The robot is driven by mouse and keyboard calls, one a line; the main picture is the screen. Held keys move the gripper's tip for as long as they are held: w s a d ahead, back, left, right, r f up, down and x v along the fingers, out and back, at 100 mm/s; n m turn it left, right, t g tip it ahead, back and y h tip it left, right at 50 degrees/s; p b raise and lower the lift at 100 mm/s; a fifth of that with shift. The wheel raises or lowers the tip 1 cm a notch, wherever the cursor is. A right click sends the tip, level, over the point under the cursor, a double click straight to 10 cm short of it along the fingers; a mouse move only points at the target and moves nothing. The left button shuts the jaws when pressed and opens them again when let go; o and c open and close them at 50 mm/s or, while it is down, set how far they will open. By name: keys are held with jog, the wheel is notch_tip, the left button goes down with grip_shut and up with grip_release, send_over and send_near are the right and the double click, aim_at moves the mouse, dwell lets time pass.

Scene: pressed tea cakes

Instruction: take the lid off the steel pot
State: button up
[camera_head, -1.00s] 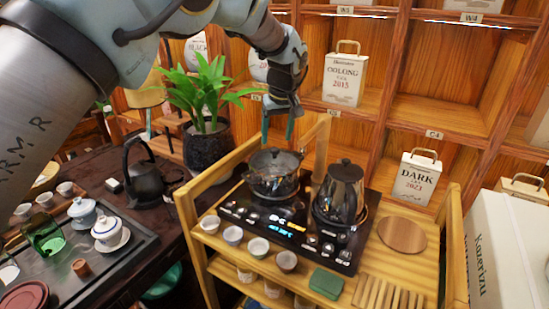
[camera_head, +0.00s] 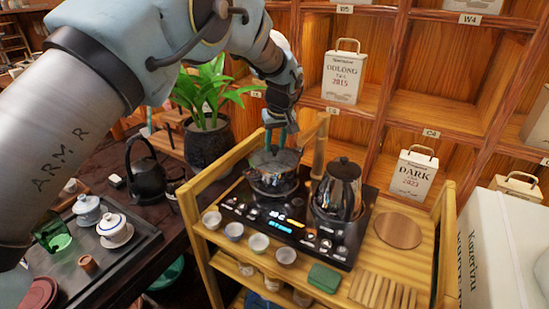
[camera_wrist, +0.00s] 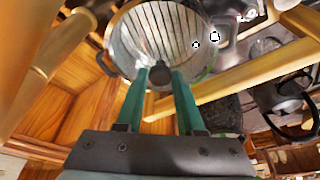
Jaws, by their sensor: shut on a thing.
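The steel pot (camera_head: 272,184) stands on the left side of the black cooktop on the wooden cart. Its shiny lid (camera_head: 281,158) is at the pot's mouth, and I see no clear gap between them. In the wrist view the lid (camera_wrist: 160,35) shows as a round, striped reflective disc with a dark knob (camera_wrist: 160,77). My gripper (camera_head: 275,143) points down above the pot. In the wrist view its green fingers (camera_wrist: 163,76) are shut on the knob, one on each side. The fingertips partly hide the knob.
A dark kettle (camera_head: 338,190) stands close to the pot's right on the cooktop (camera_head: 290,228). Several small cups line the cart's front edge, near a green block (camera_head: 325,278). A round wooden board (camera_head: 398,231) lies at right. Cart rails and a potted plant (camera_head: 207,140) are near.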

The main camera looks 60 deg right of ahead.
grip_shut()
dwell(0.8)
